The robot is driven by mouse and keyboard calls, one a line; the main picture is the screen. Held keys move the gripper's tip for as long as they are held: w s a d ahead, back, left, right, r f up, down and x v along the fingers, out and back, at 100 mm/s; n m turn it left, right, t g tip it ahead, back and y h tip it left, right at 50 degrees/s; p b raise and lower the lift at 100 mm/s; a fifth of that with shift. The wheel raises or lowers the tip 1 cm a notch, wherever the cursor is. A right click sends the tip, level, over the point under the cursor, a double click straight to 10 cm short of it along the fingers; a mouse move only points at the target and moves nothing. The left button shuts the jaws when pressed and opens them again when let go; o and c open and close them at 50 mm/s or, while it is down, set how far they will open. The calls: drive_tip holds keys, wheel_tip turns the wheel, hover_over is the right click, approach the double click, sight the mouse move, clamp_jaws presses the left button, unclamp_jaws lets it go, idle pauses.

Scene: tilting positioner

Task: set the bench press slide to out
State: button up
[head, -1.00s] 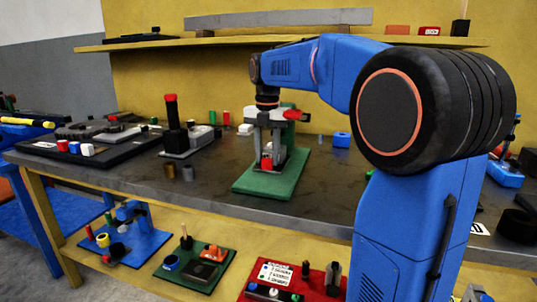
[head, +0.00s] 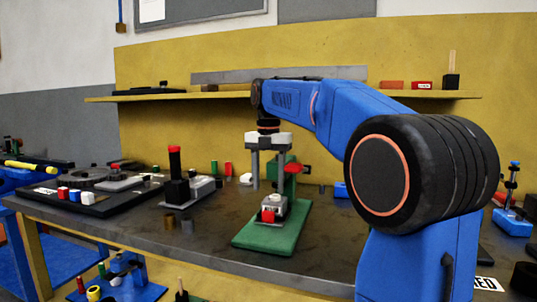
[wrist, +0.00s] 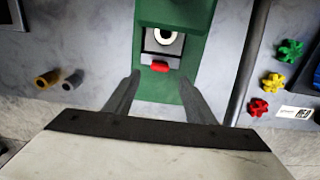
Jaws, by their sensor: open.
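The bench press has a green base (head: 275,235) and a green column (head: 292,180) with a red handle (head: 292,168). Its grey slide (head: 274,204) carries a red knob (head: 268,215) on the near end. In the wrist view the slide shows a pale ring (wrist: 163,37), with the red knob (wrist: 159,67) below it. My gripper (head: 267,188) is open and empty above the slide end. In the wrist view the fingers (wrist: 160,77) stand left and right of the knob in the picture, apart from it. How far the slide is out is hard to tell.
A black and red post fixture (head: 176,180) and two small cylinders (head: 178,223) stand left of the press. A blue block (head: 341,190) is behind right. A shelf (head: 225,96) runs along the back wall. Colored knobs (wrist: 273,82) lie right in the wrist view.

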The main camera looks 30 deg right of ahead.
wheel_tip(320, 180, up, 9)
idle(0.3)
drive_tip(key=shift+r, duration=0.1)
